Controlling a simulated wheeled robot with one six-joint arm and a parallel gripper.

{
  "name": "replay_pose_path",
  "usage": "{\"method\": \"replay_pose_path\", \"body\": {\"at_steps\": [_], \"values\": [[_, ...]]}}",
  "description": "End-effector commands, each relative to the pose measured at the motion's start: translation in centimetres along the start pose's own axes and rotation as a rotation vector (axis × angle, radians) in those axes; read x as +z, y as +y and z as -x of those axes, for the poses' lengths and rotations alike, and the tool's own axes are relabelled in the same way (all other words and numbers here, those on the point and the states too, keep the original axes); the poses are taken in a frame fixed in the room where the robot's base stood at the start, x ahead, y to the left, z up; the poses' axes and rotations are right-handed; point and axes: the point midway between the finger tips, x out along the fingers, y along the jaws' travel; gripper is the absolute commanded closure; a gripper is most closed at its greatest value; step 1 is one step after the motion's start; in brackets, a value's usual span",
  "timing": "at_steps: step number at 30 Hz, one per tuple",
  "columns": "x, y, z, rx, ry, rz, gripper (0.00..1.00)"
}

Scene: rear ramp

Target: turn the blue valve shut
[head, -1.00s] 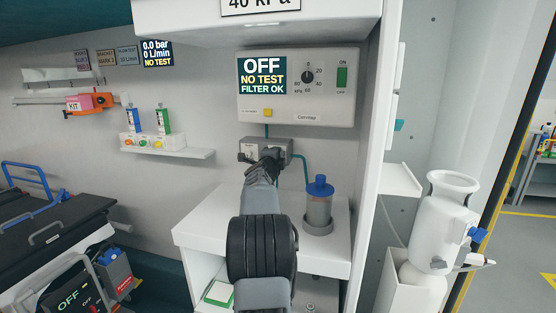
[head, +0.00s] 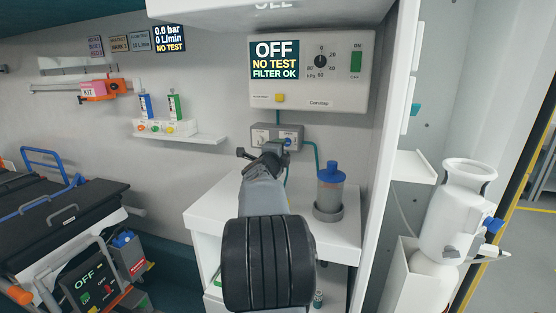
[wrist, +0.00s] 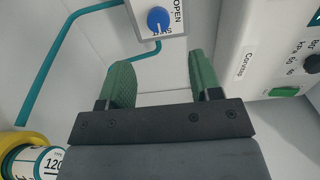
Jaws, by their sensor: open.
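The blue valve is a small round blue knob (wrist: 158,20) on a light plate, with the word OPEN printed beside it in the wrist view. In the head view the blue knob (head: 288,141) is on the right part of a small grey wall box (head: 264,135). My gripper (wrist: 160,76) is open, with two green fingers spread and nothing between them. The knob lies beyond the fingertips, roughly in line with the gap, and apart from them. In the head view my gripper (head: 261,154) is just below and left of the knob, partly covering the box.
A teal hose (wrist: 62,62) runs from the box. A jar with a blue lid (head: 330,185) stands on the white counter (head: 210,218), right of my arm. The control panel (head: 312,70) hangs above. A yellow-rimmed round thing (wrist: 12,141) shows at lower left in the wrist view.

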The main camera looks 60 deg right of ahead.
Motion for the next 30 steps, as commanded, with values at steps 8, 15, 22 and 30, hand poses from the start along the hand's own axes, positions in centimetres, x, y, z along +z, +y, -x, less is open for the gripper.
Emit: {"method": "replay_pose_path", "body": {"at_steps": [8,15,22,30], "values": [[0.0,-0.1,3.7,-0.001,0.000,0.001,0.42],[0.0,-0.1,4.6,0.000,-0.001,0.000,0.42],[0.0,-0.1,4.6,0.000,0.000,0.000,0.42],[0.0,-0.1,4.6,0.000,0.000,0.000,0.42]]}}
